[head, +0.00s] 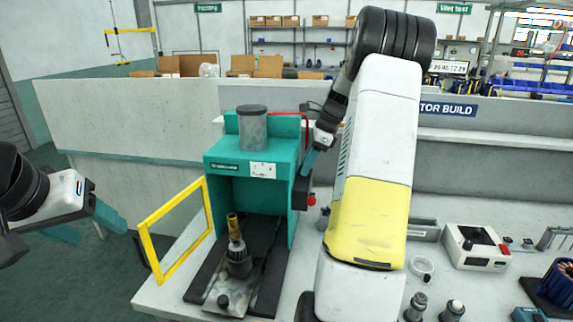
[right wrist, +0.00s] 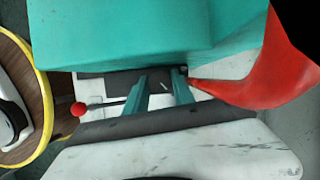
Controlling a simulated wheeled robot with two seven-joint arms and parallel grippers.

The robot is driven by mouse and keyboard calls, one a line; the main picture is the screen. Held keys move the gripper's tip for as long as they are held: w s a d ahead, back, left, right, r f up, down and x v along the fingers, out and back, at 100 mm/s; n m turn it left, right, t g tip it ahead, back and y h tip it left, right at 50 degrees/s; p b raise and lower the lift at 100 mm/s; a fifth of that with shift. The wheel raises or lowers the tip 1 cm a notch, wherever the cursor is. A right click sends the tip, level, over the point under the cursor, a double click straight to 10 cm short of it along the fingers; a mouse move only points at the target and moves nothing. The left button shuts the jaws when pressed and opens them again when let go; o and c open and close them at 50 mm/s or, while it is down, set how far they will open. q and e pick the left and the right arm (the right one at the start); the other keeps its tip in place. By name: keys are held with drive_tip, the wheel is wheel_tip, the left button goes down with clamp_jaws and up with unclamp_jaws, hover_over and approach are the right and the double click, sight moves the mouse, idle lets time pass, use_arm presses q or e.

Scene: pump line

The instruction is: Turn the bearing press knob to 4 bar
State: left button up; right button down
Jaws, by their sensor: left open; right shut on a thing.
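The teal bearing press (head: 221,165) stands on the bench with its yellow guard frame (head: 153,232) swung open; its body also shows in the right wrist view (right wrist: 150,35). My left gripper (head: 97,225) is open and empty, left of the press.
A dark shaft with a brass top (head: 236,240) stands in the press. A red-ball lever (right wrist: 78,109) is beside the fingers; a red curved part (right wrist: 250,80) is close on the right. A white box device (head: 474,246) and several small parts lie on the right bench.

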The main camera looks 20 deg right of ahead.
drive_tip(key=shift+n+g, duration=0.3)
drive_tip(key=shift+n, duration=0.6)
drive_tip(key=c, duration=1.1)
unclamp_jaws()
drive_tip(key=shift+o, duration=0.2)
